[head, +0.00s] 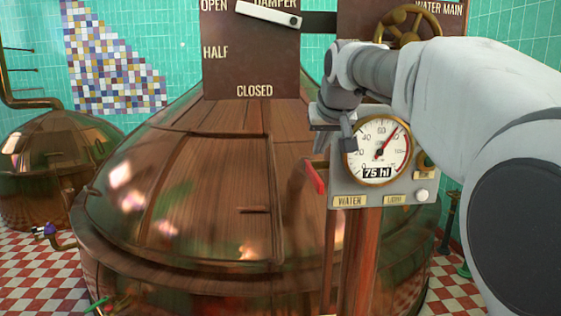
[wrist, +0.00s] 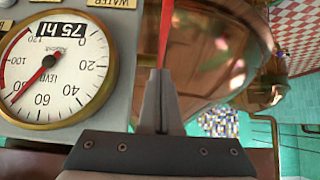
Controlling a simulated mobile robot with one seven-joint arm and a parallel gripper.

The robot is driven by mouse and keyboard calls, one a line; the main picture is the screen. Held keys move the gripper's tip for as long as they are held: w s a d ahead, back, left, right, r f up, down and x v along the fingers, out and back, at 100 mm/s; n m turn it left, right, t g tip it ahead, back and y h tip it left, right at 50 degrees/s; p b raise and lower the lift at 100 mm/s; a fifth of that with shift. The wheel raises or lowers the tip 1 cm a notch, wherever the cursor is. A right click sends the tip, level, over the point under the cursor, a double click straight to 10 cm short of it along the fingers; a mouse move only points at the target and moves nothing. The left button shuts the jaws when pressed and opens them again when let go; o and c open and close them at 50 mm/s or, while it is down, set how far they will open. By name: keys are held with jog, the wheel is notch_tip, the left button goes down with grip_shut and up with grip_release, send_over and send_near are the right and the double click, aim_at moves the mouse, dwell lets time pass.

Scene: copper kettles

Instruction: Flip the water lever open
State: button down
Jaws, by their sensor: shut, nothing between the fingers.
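The water lever (head: 315,178) is a red bar on the left side of the grey gauge box, above the WATER label (head: 350,201). In the head view it slants, its upper left end standing out from the box. In the wrist view the red lever (wrist: 166,30) runs up from just beyond my fingertips. My gripper (head: 347,146) is just above and to the right of the lever, in front of the box's upper left corner. In the wrist view its fingers (wrist: 160,75) are together with nothing between them. I cannot tell whether the fingertips touch the lever.
The round gauge (head: 379,150) reading 75 hl is right beside my gripper. A white knob (head: 421,195) sits at the box's lower right. The damper board (head: 252,60) and the brass WATER MAIN wheel (head: 411,22) are above. A large copper kettle (head: 190,200) stands behind.

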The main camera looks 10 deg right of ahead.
aim_at(316, 173)
jog(key=shift+w+f, duration=0.15)
jog(key=shift+f, duration=1)
jog(key=shift+w+f, duration=0.15)
jog(key=shift+f, duration=0.95)
jog(key=shift+f+b, duration=0.2)
jog(key=shift+b, duration=0.1)
